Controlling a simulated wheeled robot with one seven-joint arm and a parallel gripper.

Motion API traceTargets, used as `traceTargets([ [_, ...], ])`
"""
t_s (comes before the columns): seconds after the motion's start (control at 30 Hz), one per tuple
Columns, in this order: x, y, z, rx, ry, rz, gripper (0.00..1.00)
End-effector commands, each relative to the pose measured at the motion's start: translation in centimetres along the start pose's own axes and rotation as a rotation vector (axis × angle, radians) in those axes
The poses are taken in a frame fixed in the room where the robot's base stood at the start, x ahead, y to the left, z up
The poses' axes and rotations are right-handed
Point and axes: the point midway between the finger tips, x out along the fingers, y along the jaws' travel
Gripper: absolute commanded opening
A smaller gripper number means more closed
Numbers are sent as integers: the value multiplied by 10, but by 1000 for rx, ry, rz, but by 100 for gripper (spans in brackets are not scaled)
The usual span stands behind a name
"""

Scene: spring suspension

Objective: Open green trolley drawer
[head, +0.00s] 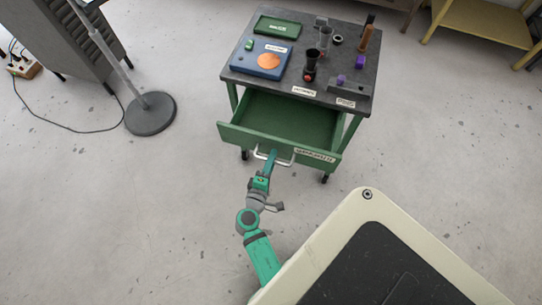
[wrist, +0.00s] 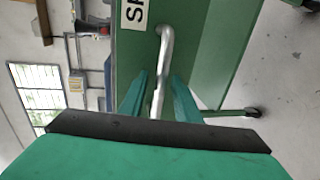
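The green drawer (head: 236,132) of the trolley stands pulled out well clear of the trolley body, and its empty green inside shows. A light metal bar handle (head: 285,162) is on its front, and it also shows in the wrist view (wrist: 166,50). My gripper (head: 269,160) is at this handle. In the wrist view its two green fingers (wrist: 160,82) stand on either side of the bar. A gap shows between bar and fingers, so they look open around it. The lower end of the bar is hidden behind my gripper's body.
The trolley's dark top (head: 240,70) carries a blue tray (head: 258,60), a green tray (head: 278,27) and several small parts. A round-based stand (head: 150,114) is at the left. A yellow bench (head: 480,22) is at the upper right.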

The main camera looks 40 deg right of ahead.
Motion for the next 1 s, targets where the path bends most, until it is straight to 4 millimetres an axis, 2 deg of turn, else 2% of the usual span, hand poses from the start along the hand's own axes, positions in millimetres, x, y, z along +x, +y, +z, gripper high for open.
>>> traceTargets([
  [0.27,-1,0,-2,0,5,0,31],
  [0.43,-12,-1,-2,-2,5,-1,31],
  [0.8,-78,-1,-1,-1,6,-1,31],
  [1.0,-102,-1,0,-1,5,-1,31],
])
